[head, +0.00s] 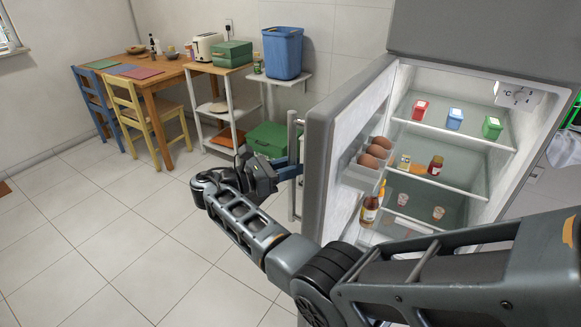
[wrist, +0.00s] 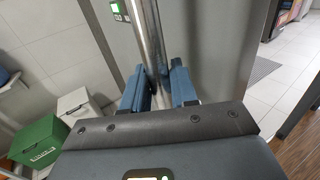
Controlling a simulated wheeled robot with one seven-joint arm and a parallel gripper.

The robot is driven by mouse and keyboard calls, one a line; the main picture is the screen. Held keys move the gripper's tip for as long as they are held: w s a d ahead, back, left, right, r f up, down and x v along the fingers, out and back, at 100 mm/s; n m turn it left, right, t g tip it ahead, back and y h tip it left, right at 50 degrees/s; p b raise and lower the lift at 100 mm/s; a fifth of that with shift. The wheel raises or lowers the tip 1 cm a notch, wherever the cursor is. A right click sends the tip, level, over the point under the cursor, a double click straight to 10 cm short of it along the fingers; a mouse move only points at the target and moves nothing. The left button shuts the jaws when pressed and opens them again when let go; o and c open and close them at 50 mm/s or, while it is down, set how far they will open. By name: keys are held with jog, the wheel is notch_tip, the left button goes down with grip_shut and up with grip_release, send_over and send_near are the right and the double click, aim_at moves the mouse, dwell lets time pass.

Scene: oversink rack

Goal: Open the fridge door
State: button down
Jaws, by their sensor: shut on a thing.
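The grey fridge door (head: 318,165) stands open in the head view, swung out toward the left, so the lit fridge interior (head: 450,150) shows. Its vertical metal handle (head: 292,185) is on the outer face near the free edge. My gripper (head: 290,172) is at the middle of this handle. In the wrist view the handle (wrist: 150,35) runs down between the two blue fingers of my gripper (wrist: 159,90), which are shut on it. The fingertips are partly hidden in the head view.
The door shelf holds several eggs (head: 375,150) and a bottle (head: 370,208). The tiled floor (head: 110,240) at left is clear.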

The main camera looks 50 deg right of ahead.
jog(key=shift+s+d, duration=0.1)
jog(key=shift+d, duration=0.2)
jog(key=c, duration=1)
grip_release()
jog(key=shift+a, duration=0.1)
jog(key=b+v, duration=0.2)
jog(key=v, duration=0.5)
jog(key=shift+w+a, duration=0.25)
